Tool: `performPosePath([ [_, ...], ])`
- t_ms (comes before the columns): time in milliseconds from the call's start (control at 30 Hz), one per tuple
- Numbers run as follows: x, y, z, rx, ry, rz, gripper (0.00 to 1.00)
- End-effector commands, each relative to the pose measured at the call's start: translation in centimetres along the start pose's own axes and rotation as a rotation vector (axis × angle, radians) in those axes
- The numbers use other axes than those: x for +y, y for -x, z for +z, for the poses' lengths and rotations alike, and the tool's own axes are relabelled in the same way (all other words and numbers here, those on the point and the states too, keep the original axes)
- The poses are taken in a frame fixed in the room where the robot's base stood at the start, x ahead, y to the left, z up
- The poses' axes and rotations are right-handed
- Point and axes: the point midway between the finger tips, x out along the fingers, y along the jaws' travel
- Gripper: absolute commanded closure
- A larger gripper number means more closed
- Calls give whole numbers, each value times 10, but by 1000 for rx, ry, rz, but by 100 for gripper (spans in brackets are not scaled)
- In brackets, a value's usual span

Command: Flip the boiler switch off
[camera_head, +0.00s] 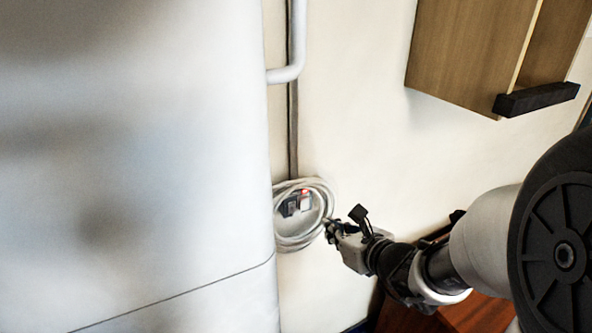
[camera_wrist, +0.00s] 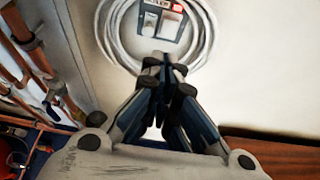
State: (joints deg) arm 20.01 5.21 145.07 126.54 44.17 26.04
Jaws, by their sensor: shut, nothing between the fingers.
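The boiler switch (camera_head: 290,205) is a small dark and white unit with a red mark on the wall, beside the large white boiler (camera_head: 150,160). A coil of white cable (camera_head: 328,186) hangs around it. In the wrist view the switch (camera_wrist: 152,20) is at the top, a dark plate with pale rocker parts and a red label, inside the cable loops (camera_wrist: 118,52). My gripper (camera_head: 330,226) is at the lower right edge of the coil. In the wrist view my gripper (camera_wrist: 163,62) is shut and empty, its fingertips just below the switch. I cannot tell whether it touches the cable.
A white pipe (camera_head: 299,40) runs down the wall above the switch. A wooden cabinet (camera_head: 465,50) hangs at the upper right. Copper pipes (camera_wrist: 30,50) line the left of the wrist view. Bare wall (camera_head: 350,130) lies right of the pipe.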

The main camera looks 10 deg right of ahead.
Motion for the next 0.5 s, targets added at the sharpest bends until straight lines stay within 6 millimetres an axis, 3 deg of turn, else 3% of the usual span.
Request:
performPosePath([
  [300,1,-72,-3,1,1,3,100],
  [500,0,-98,14,-2,2,1,100],
])
